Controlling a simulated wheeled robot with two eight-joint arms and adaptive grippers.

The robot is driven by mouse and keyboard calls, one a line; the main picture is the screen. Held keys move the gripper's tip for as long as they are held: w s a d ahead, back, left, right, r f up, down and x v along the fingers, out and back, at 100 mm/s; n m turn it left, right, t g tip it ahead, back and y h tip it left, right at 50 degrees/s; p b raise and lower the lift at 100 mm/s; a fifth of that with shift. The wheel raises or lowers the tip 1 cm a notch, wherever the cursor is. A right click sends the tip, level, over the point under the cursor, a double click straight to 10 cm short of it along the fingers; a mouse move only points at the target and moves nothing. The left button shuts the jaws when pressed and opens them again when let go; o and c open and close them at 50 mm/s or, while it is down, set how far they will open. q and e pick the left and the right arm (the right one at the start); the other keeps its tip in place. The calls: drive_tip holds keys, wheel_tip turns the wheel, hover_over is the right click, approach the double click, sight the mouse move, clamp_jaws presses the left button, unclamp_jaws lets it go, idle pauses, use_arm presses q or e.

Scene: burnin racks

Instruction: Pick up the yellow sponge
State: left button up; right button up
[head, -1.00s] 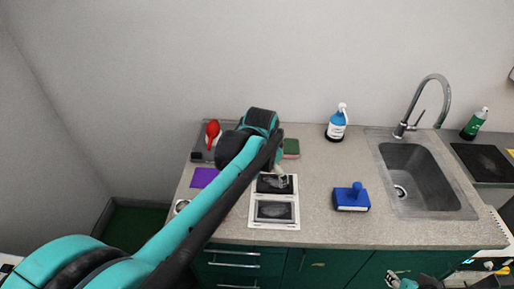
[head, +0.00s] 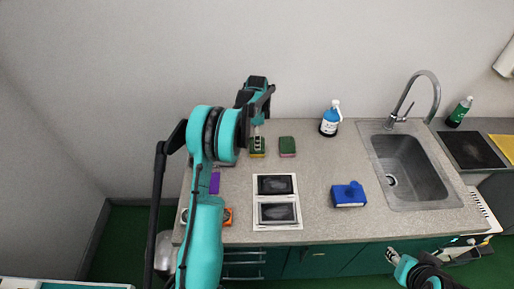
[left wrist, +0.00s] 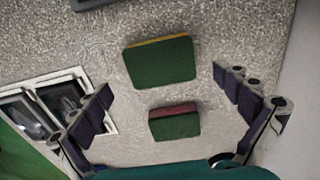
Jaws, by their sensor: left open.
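The yellow sponge (head: 258,153) lies on the counter near the wall, its green side up. In the left wrist view it is a green block with a thin yellow edge (left wrist: 160,62). A pink-red and green sponge (head: 288,147) lies just to its right, and it also shows in the left wrist view (left wrist: 175,124). My left gripper (head: 257,142) is over the yellow sponge in the head view and partly covers it. Its fingers (left wrist: 162,84) are spread wide and empty, apart from both sponges. My right gripper (head: 392,256) is low at the right, small in view.
A white panel with two dark squares (head: 277,212) lies in front of the sponges. A blue block (head: 348,195), a blue spray bottle (head: 330,120) and a sink (head: 410,170) are to the right. A purple item (head: 214,183) is beside my left arm. The counter between panel and blue block is clear.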

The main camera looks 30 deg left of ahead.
sight(253, 154)
use_arm(q)
wheel_tip(253, 154, down, 5)
drive_tip(key=shift+b, duration=0.65)
drive_tip(key=shift+r, duration=0.1)
drive_tip(key=shift+c, duration=0.3)
drive_tip(key=c, duration=0.6)
drive_tip(key=shift+r, duration=0.1)
